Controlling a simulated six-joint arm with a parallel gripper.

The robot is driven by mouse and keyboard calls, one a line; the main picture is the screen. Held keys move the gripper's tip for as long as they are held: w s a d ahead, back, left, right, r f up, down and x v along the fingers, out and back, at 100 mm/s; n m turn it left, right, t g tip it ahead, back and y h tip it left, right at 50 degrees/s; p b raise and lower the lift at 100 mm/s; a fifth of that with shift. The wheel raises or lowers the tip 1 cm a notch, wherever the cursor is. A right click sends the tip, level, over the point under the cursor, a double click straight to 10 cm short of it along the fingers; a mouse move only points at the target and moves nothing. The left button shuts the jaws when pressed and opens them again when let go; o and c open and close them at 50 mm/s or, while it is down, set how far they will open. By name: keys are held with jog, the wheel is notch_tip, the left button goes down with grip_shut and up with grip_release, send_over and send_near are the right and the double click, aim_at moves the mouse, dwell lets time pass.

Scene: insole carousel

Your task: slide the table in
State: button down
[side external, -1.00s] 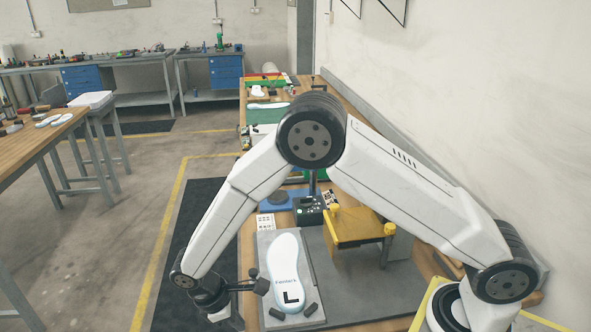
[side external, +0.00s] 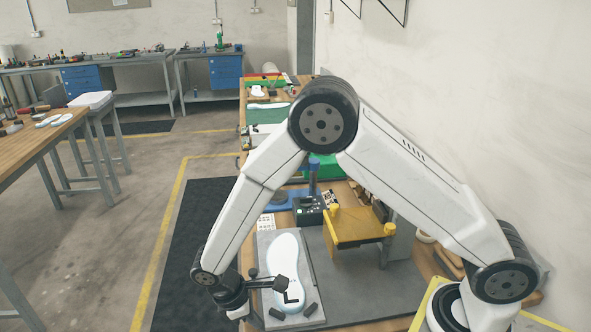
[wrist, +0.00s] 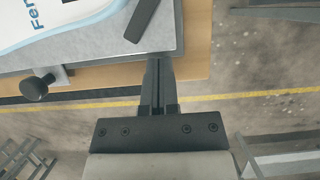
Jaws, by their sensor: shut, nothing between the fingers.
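The sliding table is a grey plate (side external: 314,272) at the front of the bench. A white insole (side external: 288,252) with an "L" mark lies on it, with small dark blocks beside its lower end. My gripper (side external: 237,308) is at the plate's left edge, pointing down. In the wrist view my gripper (wrist: 158,75) has its fingers together and empty, with the tips at the edge of the grey plate (wrist: 165,38). I cannot tell whether they touch it. A black knob (wrist: 38,86) sticks out from the plate's side, left of the fingers.
A yellow-topped press-like fixture (side external: 358,228) stands right of the plate. A black box with a post (side external: 308,210) stands behind it. The wooden bench edge (wrist: 195,60) is close to my fingers. The floor left of the bench is open, with a dark mat (side external: 190,250).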

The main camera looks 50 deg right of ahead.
jog(key=s+d, duration=1.1)
jog(key=s, duration=0.1)
jog(key=shift+d, duration=0.4)
jog(key=shift+w+a, duration=0.3)
jog(key=w+a, duration=0.2)
jog(key=shift+w+a+r, duration=0.15)
jog(key=shift+w+a, duration=0.15)
jog(key=shift+w, duration=0.1)
jog(key=v, duration=0.9)
jog(key=shift+r, duration=0.4)
notch_tip(320, 180, up, 4)
jog(key=m+t+y, duration=0.3)
jog(key=m+t, duration=0.3)
jog(key=m, duration=0.3)
send_over(315, 314)
jog(key=w+d, duration=0.2)
jog(key=d, duration=0.2)
jog(key=shift+s+d, duration=0.1)
jog(key=shift+s, duration=0.1)
